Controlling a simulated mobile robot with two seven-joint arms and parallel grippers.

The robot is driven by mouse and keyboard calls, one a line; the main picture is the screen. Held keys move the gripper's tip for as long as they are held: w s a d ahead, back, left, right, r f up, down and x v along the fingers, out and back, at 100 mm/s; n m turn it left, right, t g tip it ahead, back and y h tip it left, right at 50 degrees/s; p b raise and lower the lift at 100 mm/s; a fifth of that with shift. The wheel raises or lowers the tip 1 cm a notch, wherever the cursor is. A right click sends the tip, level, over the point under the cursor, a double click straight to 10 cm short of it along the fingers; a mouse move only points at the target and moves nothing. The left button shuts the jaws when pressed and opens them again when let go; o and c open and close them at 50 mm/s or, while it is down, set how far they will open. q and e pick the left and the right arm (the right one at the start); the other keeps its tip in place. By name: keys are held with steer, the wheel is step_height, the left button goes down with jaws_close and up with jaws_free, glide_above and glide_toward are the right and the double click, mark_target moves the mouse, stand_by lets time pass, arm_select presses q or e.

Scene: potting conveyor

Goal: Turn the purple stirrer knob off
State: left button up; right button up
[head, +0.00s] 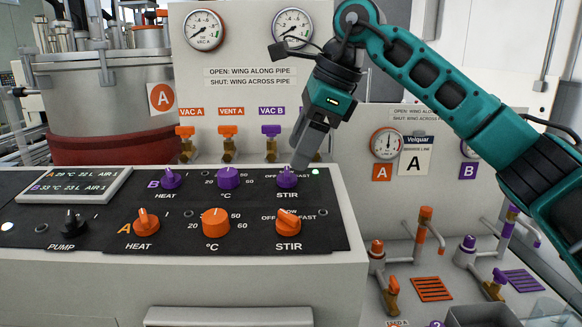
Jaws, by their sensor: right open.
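The purple stirrer knob (287,179) is in the upper row of the black control panel, above the word STIR. A green light (315,171) glows just to its right. The gripper is open. I cannot tell whether the fingers touch the knob, and its exact pointer direction is hidden. My left gripper is not in view.
The purple temperature knob (228,178) and purple heat knob (170,179) sit left in the same row. The orange stir knob (288,223) is just below. Purple (271,131) and orange (228,132) valves stand behind the panel. A small display (75,186) is at the left.

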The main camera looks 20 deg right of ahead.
mark_target(288, 171)
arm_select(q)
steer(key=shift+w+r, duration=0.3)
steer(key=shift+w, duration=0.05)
arm_select(e)
steer(key=shift+x, duration=2.2)
